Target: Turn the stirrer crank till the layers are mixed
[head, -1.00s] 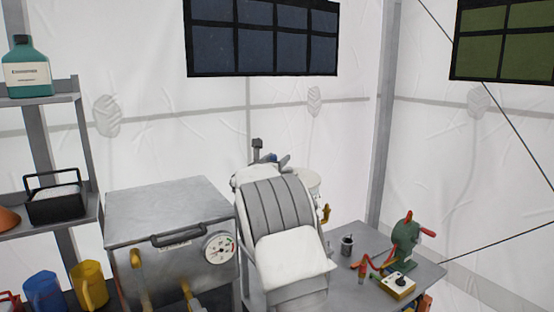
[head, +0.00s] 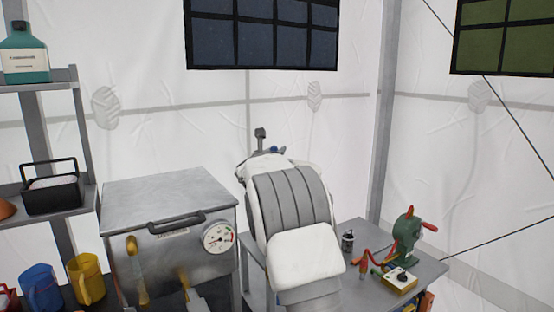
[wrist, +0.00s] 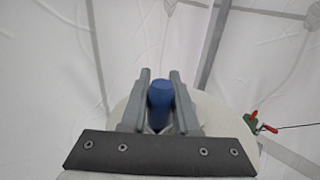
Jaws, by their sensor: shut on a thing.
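My gripper (wrist: 160,74) shows in the wrist view with its two grey fingers on either side of a blue knob (wrist: 160,95), which I take to be the crank's handle. It is shut on the knob. A pale rounded surface (wrist: 215,112) lies behind the fingers, probably the stirrer's vessel. In the head view, a small blue piece (head: 274,150) shows above my padded grey and white arm, beside a grey upright piece (head: 260,134). My arm hides the vessel and most of the crank there, so the layers cannot be seen.
A steel box with a dial (head: 218,237) stands left of my arm. A small table (head: 365,234) at right bears a green hand-cranked device (head: 406,236), a yellow box (head: 400,281) and a dark canister (head: 347,241). Shelves (head: 62,78) stand at far left.

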